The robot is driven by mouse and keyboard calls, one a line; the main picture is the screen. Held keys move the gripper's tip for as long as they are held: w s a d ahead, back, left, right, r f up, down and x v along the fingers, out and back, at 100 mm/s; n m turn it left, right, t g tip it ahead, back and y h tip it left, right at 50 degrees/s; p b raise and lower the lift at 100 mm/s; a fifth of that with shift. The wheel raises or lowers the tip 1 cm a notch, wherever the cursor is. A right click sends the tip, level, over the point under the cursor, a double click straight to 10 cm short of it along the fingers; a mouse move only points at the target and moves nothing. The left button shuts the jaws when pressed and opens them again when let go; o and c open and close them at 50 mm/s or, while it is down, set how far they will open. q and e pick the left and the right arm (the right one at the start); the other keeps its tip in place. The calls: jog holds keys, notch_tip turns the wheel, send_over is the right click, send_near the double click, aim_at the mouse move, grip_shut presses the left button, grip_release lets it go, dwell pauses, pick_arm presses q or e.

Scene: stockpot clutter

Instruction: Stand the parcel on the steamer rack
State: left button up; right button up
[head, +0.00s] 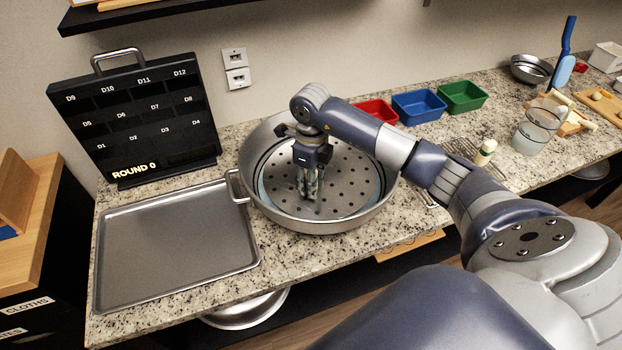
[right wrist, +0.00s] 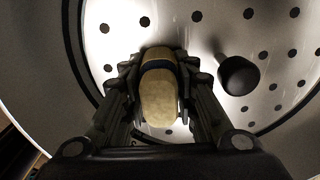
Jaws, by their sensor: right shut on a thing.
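The parcel (right wrist: 159,98) is a tan, rounded bundle with a dark band around it, held lengthwise between the fingers of my right gripper in the right wrist view. The right gripper (head: 309,190) points down inside the wide steel pot (head: 256,200), over the perforated steamer rack (head: 352,184); the rack also shows in the right wrist view (right wrist: 205,40). In the head view the fingers hide the parcel. I cannot tell whether the parcel touches the rack. A dark round knob or post (right wrist: 238,75) rises from the rack beside the parcel. My left gripper is not in view.
An empty metal tray (head: 175,240) lies left of the pot, with a black labelled board (head: 135,115) behind it. Red (head: 376,111), blue (head: 419,106) and green (head: 462,96) bins stand behind.

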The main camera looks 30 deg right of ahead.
jog(key=shift+f, duration=0.25)
jog(key=o, duration=1)
jog(key=shift+r, duration=0.1)
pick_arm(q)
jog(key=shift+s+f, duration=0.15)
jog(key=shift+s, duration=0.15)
pick_arm(e)
jog(key=shift+o, duration=0.4)
jog(key=shift+r, duration=0.25)
jog(key=shift+w+r, duration=0.1)
jog(key=shift+r, duration=0.2)
notch_tip(320, 180, up, 10)
jog(key=b, duration=0.3)
jog(key=shift+f, duration=0.15)
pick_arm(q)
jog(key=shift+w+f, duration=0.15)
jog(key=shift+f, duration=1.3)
pick_arm(e)
jog(key=shift+r, duration=0.8)
